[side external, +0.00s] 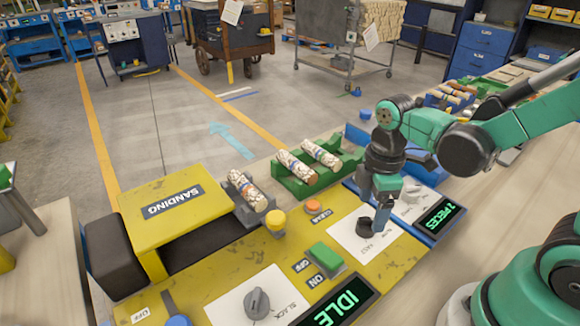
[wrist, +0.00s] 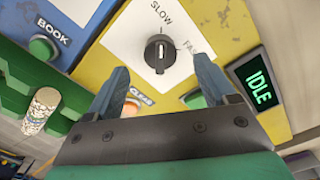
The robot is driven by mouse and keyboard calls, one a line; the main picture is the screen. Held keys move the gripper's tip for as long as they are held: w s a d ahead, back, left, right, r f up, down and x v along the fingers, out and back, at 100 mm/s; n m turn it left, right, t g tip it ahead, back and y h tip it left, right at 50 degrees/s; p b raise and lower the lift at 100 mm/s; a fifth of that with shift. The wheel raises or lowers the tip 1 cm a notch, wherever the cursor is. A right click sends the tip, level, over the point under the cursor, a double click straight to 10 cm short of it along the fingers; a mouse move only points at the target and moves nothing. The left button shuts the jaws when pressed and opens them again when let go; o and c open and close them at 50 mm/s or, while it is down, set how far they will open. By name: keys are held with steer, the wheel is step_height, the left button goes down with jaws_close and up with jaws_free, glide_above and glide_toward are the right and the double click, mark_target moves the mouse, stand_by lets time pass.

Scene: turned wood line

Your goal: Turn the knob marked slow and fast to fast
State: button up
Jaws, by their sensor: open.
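The black slow/fast knob (wrist: 159,53) sits on a white plate (wrist: 125,38) in the wrist view. The SLOW label is above it and the partly visible FAST label to its right. A short pale mark on the knob appears to point up, nearer SLOW. My gripper (wrist: 161,66) is open, its two blue-grey fingers on either side of the knob with gaps between. I cannot tell how far above the panel the fingertips are. In the side view my gripper (side external: 380,218) is pointed down at the knob (side external: 365,228), partly covering the plate and its labels.
A green on/off rocker (side external: 325,258), an orange CLEAR button (side external: 313,206), an IDLE display (side external: 338,306) and a SLACK knob (side external: 257,303) are on the yellow panel. A blue panel with a 2 PIECES display (side external: 439,218) is to the right. Turned pieces lie in a green rack (side external: 325,178).

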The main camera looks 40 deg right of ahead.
mark_target(369, 219)
steer(key=shift+f, duration=1.9)
jaws_close()
